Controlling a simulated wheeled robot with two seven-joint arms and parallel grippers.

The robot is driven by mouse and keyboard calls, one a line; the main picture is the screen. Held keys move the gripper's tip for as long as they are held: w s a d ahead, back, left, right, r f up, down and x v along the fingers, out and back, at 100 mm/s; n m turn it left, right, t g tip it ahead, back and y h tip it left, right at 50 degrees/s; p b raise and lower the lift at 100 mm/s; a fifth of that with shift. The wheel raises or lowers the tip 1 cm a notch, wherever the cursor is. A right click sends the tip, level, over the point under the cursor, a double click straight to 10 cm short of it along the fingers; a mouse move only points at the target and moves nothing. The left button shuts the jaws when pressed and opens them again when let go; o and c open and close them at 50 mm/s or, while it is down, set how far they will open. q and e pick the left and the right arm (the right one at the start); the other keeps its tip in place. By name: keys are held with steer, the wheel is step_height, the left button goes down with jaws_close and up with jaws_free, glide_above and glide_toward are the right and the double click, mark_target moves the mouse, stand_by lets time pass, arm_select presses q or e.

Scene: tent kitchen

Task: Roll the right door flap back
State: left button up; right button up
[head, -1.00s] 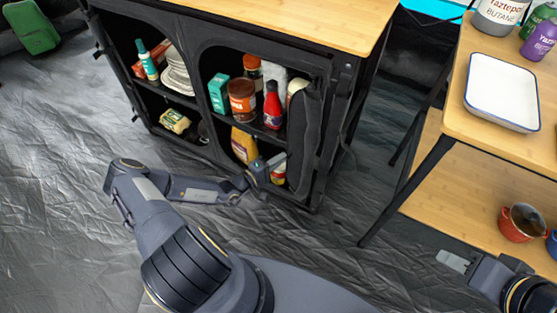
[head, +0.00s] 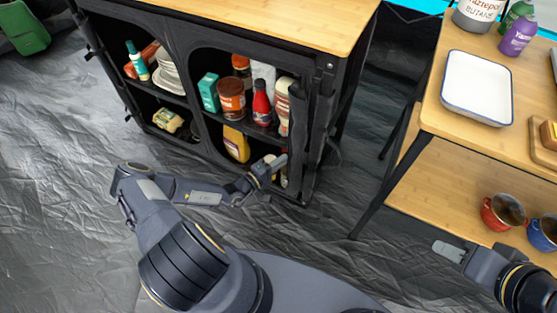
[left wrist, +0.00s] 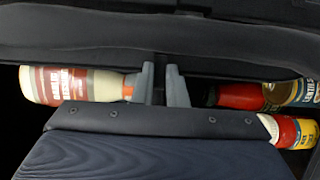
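The right door flap (head: 298,120) is a dark fabric strip, swung open along the right side of the cabinet's right opening and seen nearly edge-on. My left gripper (head: 280,160) is low in front of that opening, close to the flap's lower part. In the left wrist view its two grey fingertips (left wrist: 160,68) are apart, with only a dark gap between them. They reach toward a dark padded band (left wrist: 160,38); I cannot tell whether they touch it. My right gripper (head: 448,251) is by the wooden shelf at the right; its opening cannot be made out.
The black cabinet (head: 205,135) holds bottles, jars and boxes, including a red bottle (head: 262,105) and a yellow bottle (head: 236,145). A wooden shelf unit (head: 440,180) stands to the right with mugs below.

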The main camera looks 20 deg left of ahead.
arm_select(q)
steer(key=o, duration=0.4)
steer(key=shift+d, duration=0.15)
steer(key=p+v, duration=0.1)
steer(key=v, duration=0.6)
steer(key=shift+s, duration=0.35)
steer(key=s+d+r+m+g+h, duration=0.2)
steer(key=r+m+g, duration=0.45)
steer(key=r, duration=0.55)
steer(key=s+d+r+m+g+h, duration=0.1)
steer(key=s+d+r+m+g, duration=0.35)
steer(key=r, duration=0.75)
steer(key=s+a+r+y, duration=0.2)
steer(key=s+r+y, duration=0.5)
steer(key=s+r, duration=0.7)
step_height(320, 180, up, 22)
steer(key=p, duration=2.2)
steer(key=shift+t, duration=0.3)
